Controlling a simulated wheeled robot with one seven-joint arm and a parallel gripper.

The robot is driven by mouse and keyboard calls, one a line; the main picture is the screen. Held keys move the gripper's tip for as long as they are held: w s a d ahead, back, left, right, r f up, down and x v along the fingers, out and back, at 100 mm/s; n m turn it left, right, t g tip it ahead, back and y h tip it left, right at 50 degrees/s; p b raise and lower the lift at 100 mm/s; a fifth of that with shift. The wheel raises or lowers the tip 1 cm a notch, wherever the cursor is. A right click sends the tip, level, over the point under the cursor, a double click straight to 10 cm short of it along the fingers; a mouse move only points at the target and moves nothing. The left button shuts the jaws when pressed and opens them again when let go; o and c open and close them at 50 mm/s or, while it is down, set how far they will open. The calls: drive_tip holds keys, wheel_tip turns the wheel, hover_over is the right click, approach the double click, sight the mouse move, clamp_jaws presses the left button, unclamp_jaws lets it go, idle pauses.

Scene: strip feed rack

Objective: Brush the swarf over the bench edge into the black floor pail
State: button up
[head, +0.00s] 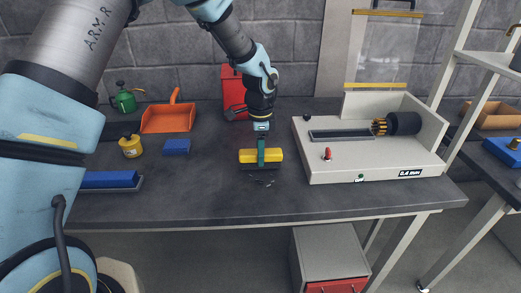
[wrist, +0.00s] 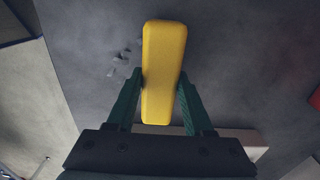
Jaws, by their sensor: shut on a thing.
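My gripper (head: 262,151) is shut on a brush with a yellow back (head: 274,155). The brush lies crosswise low over the middle of the dark bench (head: 215,195), its dark underside at or close to the top. In the wrist view the green fingers of my gripper (wrist: 160,74) are on both sides of the yellow brush back (wrist: 162,50). Swarf (head: 263,181) lies as small scattered bits between the brush and the front bench edge. It also shows beside the brush in the wrist view (wrist: 122,55). I see no black floor pail in either view.
A white machine (head: 330,170) stands close right of the brush. A grey cabinet (head: 328,255) stands below. The front middle is clear besides swarf.

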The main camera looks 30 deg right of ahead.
drive_tip(key=shift+f+b, duration=0.3)
drive_tip(key=shift+f, duration=0.5)
idle(0.4)
drive_tip(key=shift+s, duration=0.1)
drive_tip(key=shift+s+a+r, duration=0.1)
drive_tip(key=shift+s+a, duration=0.4)
drive_tip(key=shift+s, duration=0.35)
drive_tip(key=shift+s+a, duration=0.45)
drive_tip(key=shift+s, duration=0.35)
drive_tip(key=shift+s+a+f+b, duration=0.1)
drive_tip(key=shift+s+a+b, duration=0.25)
drive_tip(key=shift+s+a, duration=0.7)
drive_tip(key=shift+s+a+f+b, duration=0.1)
drive_tip(key=shift+s+a+b, duration=0.3)
drive_tip(key=shift+s, duration=1.2)
drive_tip(key=shift+s+a+f+b, duration=0.1)
drive_tip(key=shift+s+a+b, duration=0.15)
drive_tip(key=shift+s+a, duration=1.1)
drive_tip(key=shift+s, duration=0.55)
drive_tip(key=shift+s+a, duration=0.25)
drive_tip(key=shift+s, duration=0.5)
drive_tip(key=shift+s+a+r+b, duration=0.15)
drive_tip(key=shift+s+a, duration=0.05)
drive_tip(key=shift+s, duration=0.25)
drive_tip(key=shift+s+a+r+b, duration=0.1)
drive_tip(key=shift+s+a+b, duration=0.1)
drive_tip(key=shift+s, duration=0.25)
drive_tip(key=shift+r, duration=0.1)
